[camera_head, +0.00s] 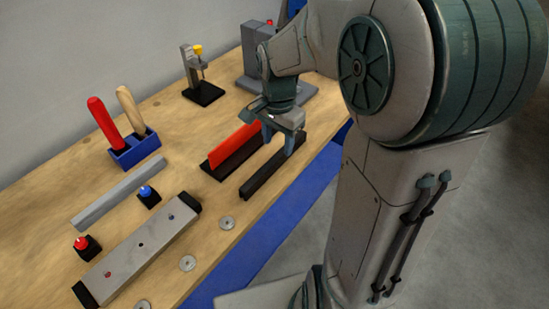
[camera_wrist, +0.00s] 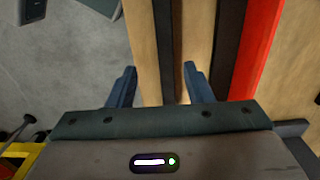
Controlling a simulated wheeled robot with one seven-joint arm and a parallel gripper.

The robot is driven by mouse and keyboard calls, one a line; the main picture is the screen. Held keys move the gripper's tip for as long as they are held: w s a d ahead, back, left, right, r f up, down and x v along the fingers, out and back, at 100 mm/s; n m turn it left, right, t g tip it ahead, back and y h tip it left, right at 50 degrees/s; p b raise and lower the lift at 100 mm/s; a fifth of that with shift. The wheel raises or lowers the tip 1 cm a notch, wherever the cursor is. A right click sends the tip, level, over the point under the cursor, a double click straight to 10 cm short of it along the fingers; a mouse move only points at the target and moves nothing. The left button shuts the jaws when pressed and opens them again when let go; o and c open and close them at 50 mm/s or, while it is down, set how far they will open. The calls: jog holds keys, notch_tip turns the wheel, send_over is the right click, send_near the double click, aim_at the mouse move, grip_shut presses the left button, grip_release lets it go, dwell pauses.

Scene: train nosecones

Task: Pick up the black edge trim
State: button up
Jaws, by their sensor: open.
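The black edge trim (camera_head: 262,178) is a long dark bar lying on the wooden workbench near its front edge, beside a red strip. My gripper (camera_head: 279,140) is over the far part of the trim, pointing down. In the wrist view the trim (camera_wrist: 164,45) runs lengthwise between the two blue fingers of my open gripper (camera_wrist: 159,70). There is a gap on both sides. I cannot tell exactly how far the fingertips are above the bench.
The red strip in a black base (camera_head: 235,148) stands close to the trim's left. A blue holder (camera_head: 135,150) with red and wooden handles, a grey bar (camera_head: 118,193), a long grey block (camera_head: 140,248) and metal discs (camera_head: 187,263) lie nearer. A black-based stand (camera_head: 203,92) is farther back.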

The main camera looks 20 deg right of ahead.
aim_at(276, 158)
jog(key=shift+w+a+f, duration=0.1)
jog(key=shift+w+f, duration=0.1)
jog(key=shift+f, duration=1.7)
jog(key=shift+w+a+f, duration=0.1)
jog(key=shift+w+f, duration=0.1)
jog(key=shift+f, duration=1.7)
grip_shut()
